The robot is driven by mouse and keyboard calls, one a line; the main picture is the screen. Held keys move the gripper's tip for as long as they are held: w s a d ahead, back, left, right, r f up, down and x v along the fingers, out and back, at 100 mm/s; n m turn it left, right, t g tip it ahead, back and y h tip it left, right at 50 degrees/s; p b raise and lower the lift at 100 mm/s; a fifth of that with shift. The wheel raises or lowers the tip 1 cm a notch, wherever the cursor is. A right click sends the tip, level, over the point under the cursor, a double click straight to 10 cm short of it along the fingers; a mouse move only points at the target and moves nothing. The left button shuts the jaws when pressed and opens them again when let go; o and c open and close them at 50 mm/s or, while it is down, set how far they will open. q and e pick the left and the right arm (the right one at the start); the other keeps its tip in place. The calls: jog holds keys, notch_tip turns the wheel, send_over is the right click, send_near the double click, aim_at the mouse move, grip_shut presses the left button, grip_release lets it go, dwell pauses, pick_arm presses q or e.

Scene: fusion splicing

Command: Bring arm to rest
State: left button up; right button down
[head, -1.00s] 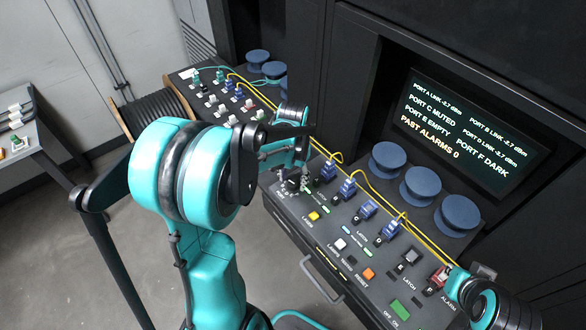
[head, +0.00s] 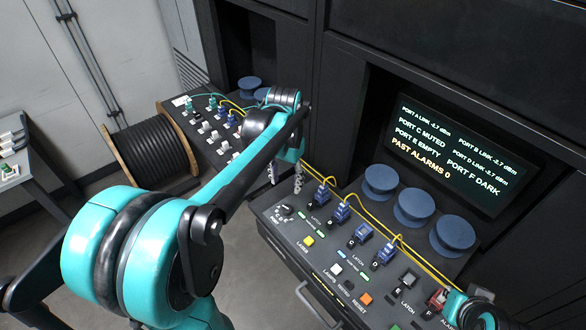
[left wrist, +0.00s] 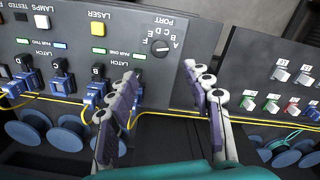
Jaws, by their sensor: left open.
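My left arm reaches in from the lower left of the head view. My left gripper (head: 285,178) is raised above the gap between the two console panels. Its two fingers are apart with nothing between them. In the left wrist view the open fingers (left wrist: 160,74) point toward the PORT dial (left wrist: 161,48), with a gap between them and it. At the lower right edge, part of my right arm (head: 470,310) is beside a red part (head: 437,299) near ALARM. Its jaws cannot be made out.
The main console (head: 320,262) carries buttons, blue plugs and yellow cables. Blue spools (head: 414,208) stand behind it under a screen (head: 452,150) reading "PAST ALARMS 0". A second panel (head: 190,112) and a cable drum (head: 150,148) lie to the left.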

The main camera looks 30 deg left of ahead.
notch_tip(320, 180, down, 2)
jog(key=shift+f+b, duration=0.15)
jog(key=shift+b, duration=1.05)
notch_tip(320, 180, down, 2)
jog(key=shift+b, duration=0.95)
pick_arm(q)
jog(key=s+d+f+t, duration=0.5)
jog(key=s+d+t, duration=0.2)
jog(key=s+d, duration=0.3)
jog(key=shift+s, duration=0.7)
